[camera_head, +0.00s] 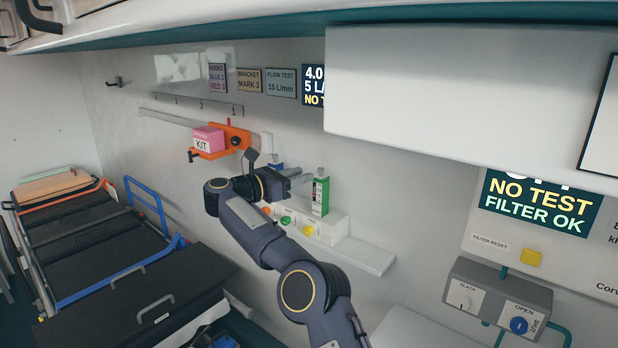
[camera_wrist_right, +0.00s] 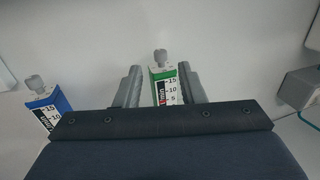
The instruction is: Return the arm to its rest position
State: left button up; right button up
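My right arm rises from the bottom middle of the head view, and its gripper (camera_head: 298,178) is by the wall near the flow meters. In the right wrist view the two fingers (camera_wrist_right: 160,88) are apart, one on each side of the green flow meter (camera_wrist_right: 163,82), with small gaps visible. How deep the meter sits between them I cannot tell. The green meter also shows in the head view (camera_head: 321,196), upright just right of the gripper. A blue flow meter (camera_wrist_right: 45,108) stands left of the fingers; the gripper partly hides it in the head view. My left gripper is not seen.
A white shelf (camera_head: 370,257) carries the meter block with coloured knobs (camera_head: 308,229). An orange bracket (camera_head: 238,137) holds a pink KIT box (camera_head: 208,139). A white cabinet (camera_head: 440,100) overhangs at right, above a grey control box (camera_head: 498,297). A stretcher (camera_head: 90,245) stands at left.

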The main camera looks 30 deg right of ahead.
jog(key=shift+a, duration=0.2)
dwell(0.3)
notch_tip(320, 180, up, 12)
jog(key=w+n+t, duration=0.2)
jog(key=n+t, duration=0.6)
jog(key=s+a+r+n+t+y, duration=0.3)
jog(key=a+r+n+t+y, duration=0.25)
jog(key=r+n+t, duration=0.5)
jog(key=s+a+f+n+y, duration=0.45)
jog(key=n+y, duration=0.55)
jog(key=n, duration=0.3)
jog(key=s+a+f+n+g+y, duration=0.2)
jog(key=s+f+n+g, duration=0.5)
jog(key=s+f, duration=1.1)
jog(key=s+a+f+n+g+y, duration=0.2)
jog(key=s+f+n+g, duration=0.6)
jog(key=s+f, duration=1)
jog(key=s+n+y, duration=0.2)
jog(key=s+n, duration=0.2)
jog(key=shift+a+f, duration=0.35)
